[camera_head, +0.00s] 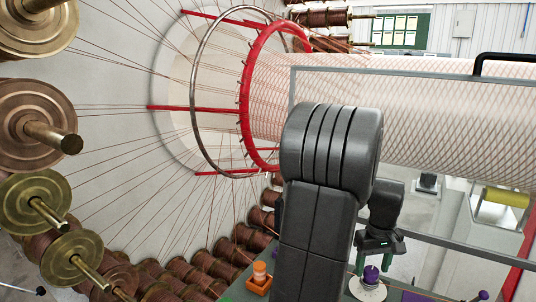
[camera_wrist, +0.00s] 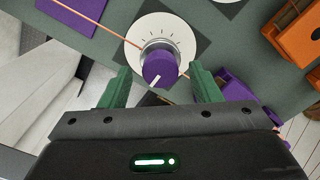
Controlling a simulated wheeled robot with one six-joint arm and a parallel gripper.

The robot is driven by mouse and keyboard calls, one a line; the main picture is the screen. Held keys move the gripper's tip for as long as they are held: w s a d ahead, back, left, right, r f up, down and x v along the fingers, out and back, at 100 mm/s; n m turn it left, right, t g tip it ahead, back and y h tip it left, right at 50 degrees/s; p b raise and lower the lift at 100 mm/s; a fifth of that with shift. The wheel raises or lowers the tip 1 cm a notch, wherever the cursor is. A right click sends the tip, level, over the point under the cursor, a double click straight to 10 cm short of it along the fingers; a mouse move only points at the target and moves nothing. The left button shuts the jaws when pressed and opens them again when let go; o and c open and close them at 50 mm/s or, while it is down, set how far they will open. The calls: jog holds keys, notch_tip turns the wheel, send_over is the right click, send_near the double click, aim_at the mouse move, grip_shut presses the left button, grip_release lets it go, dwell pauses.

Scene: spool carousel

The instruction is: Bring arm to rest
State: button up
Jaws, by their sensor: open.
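My gripper (camera_head: 380,254) hangs at the lower right of the head view, just above a green panel. In the wrist view its two green fingers are spread, and my gripper (camera_wrist: 160,72) is open. A purple knob (camera_wrist: 160,69) with a white pointer line sits on a white dial (camera_wrist: 178,34) and shows between the fingertips, with a gap on each side. The knob (camera_head: 371,273) also shows below the fingers in the head view. I cannot tell how far the fingertips are above the panel. My grey arm covers the middle of the head view.
An orange holder (camera_head: 258,286) stands left of my arm; an orange holder (camera_wrist: 293,38) shows at the wrist view's right. Purple parts (camera_wrist: 236,90) lie right of the right finger. Several wire spools (camera_head: 40,125) line the left. A red ring (camera_head: 246,95) and mesh tube (camera_head: 430,120) stand behind.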

notch_tip(320, 180, up, 12)
notch_tip(320, 180, down, 13)
jog(key=shift+f, duration=0.4)
jog(key=m, duration=1)
jog(key=shift+m+b, duration=0.3)
jog(key=shift+b, duration=0.05)
jog(key=m, duration=0.5)
jog(key=shift+b, duration=0.35)
jog(key=m, duration=0.4)
jog(key=shift+r+m+b, duration=0.1)
jog(key=shift+m+b, duration=0.3)
jog(key=shift+r, duration=0.1)
